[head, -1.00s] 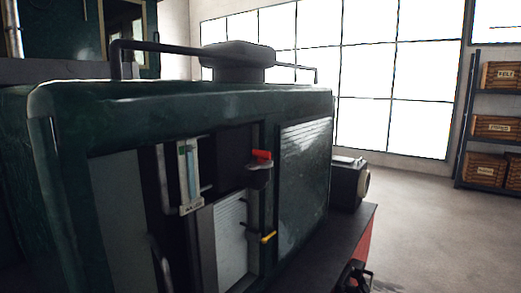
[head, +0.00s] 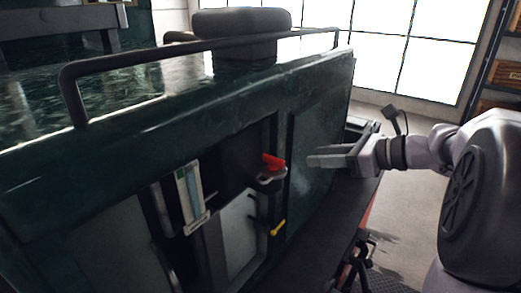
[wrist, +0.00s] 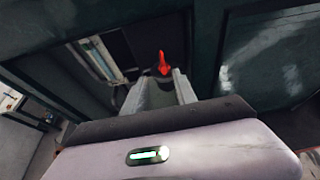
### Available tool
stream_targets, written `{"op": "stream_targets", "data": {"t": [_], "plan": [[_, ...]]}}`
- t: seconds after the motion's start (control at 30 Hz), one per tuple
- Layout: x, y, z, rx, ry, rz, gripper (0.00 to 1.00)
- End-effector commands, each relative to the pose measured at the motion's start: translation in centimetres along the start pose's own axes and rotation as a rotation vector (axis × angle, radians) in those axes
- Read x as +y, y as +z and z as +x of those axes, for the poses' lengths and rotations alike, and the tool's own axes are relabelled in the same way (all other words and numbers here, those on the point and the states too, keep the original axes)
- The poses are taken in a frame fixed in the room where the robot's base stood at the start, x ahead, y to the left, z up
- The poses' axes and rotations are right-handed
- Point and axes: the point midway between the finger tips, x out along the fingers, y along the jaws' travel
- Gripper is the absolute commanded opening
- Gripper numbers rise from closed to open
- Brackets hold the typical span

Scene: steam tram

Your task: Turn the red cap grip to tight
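The red cap grip (head: 272,162) sits on a grey round cap (head: 270,178) in the open bay of the dark green tram side. In the wrist view the red grip (wrist: 163,63) stands up just beyond my fingers, between their tips. My gripper (head: 313,156) reaches in from the right and points at the grip, with a small gap left in the head view. In the wrist view my gripper (wrist: 159,82) has its two fingers apart with nothing held between them. The tight mark cannot be made out.
A yellow lever (head: 278,228) is below the cap. A gauge glass (head: 190,195) is to its left. The bay's right edge and a closed green panel (head: 315,140) lie beside my gripper. A handrail (head: 210,45) runs along the top.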

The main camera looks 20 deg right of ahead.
Motion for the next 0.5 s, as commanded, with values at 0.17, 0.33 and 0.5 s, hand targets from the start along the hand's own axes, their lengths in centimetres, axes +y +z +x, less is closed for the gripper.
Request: {"op": "stream_targets", "data": {"t": [0.17,0.33,0.5], "plan": [[0.1,0.1,4.5,-0.001,0.005,0.003,0.34],[0.1,0.2,8.7,0.0,0.004,0.004,0.34],[0.1,0.2,12.1,-0.001,0.002,0.005,0.34]]}}
